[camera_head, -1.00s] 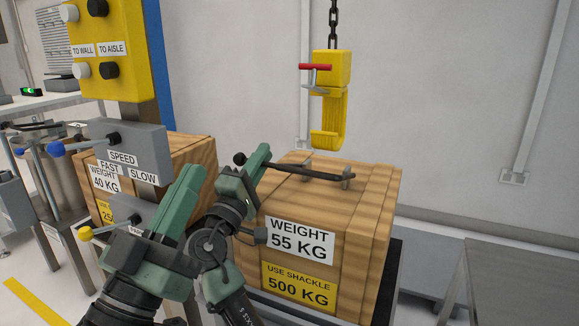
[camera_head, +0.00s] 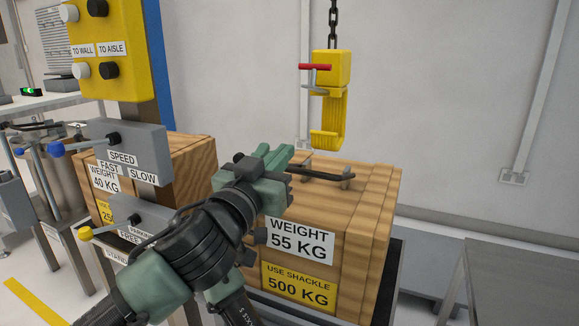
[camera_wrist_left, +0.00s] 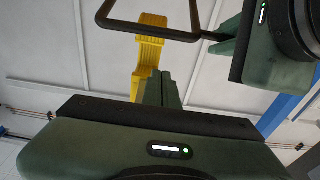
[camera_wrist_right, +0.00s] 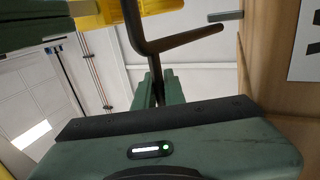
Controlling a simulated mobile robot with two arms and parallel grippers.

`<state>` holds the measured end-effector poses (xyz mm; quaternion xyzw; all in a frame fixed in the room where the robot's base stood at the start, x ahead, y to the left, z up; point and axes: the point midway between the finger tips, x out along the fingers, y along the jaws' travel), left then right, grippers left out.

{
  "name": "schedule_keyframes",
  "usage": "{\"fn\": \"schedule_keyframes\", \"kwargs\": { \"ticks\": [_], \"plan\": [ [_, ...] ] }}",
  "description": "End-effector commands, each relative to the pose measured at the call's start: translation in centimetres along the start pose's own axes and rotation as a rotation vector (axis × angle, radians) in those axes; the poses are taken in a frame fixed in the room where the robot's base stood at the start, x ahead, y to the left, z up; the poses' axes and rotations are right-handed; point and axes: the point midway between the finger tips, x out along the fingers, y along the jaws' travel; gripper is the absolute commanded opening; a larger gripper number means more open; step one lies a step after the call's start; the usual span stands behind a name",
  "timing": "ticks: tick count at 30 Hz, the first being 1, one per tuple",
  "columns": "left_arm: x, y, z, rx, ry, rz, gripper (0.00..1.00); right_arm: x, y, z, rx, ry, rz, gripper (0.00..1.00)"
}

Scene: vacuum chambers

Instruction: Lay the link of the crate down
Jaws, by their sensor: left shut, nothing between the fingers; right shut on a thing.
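The crate (camera_head: 345,235) marked 55 KG has a dark bar link (camera_head: 322,174) between two grey lugs on its top. The link also shows as a bent bar in the left wrist view (camera_wrist_left: 150,30) and the right wrist view (camera_wrist_right: 180,38). My right gripper (camera_wrist_right: 155,90) is shut on the link. In the head view it is mostly hidden behind my left arm. My left gripper (camera_wrist_left: 167,90) is shut and empty, close to the link. In the head view the left gripper (camera_head: 282,156) covers the link's left part.
A yellow hook (camera_head: 330,110) with a red-handled pin hangs on a chain above the crate, clear of it. A 40 KG crate (camera_head: 185,165) and a control post with levers (camera_head: 125,150) stand to the left. A grey table (camera_head: 520,265) stands at the right.

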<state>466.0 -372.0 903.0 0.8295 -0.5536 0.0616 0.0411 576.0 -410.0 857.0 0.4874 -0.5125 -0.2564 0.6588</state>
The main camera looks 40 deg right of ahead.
Motion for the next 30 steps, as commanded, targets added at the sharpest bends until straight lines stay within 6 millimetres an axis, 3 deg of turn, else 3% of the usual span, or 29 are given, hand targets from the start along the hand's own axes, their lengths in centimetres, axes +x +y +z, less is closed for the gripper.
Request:
{"fn": "schedule_keyframes", "kwargs": {
  "ticks": [7, 9, 15, 30],
  "plan": [
    [4.3, 0.1, -0.1, 0.004, 0.0, 0.0, 0.0, -0.3, 0.6, -0.3, 0.003, 0.01, 0.012, 0.0],
    [3.6, -0.1, 1.5, -0.002, -0.002, 0.0, 0.0, -0.3, 0.6, -0.3, 0.003, 0.01, 0.013, 0.0],
    [2.9, 0.0, 3.3, -0.002, 0.0, 0.001, 0.0, -0.3, 0.6, -0.3, 0.003, 0.01, 0.013, 0.0],
    [2.5, 0.0, 4.4, -0.005, -0.003, 0.0, 0.0, -0.3, 0.6, -0.3, 0.004, 0.01, 0.013, 0.0]
  ]
}}
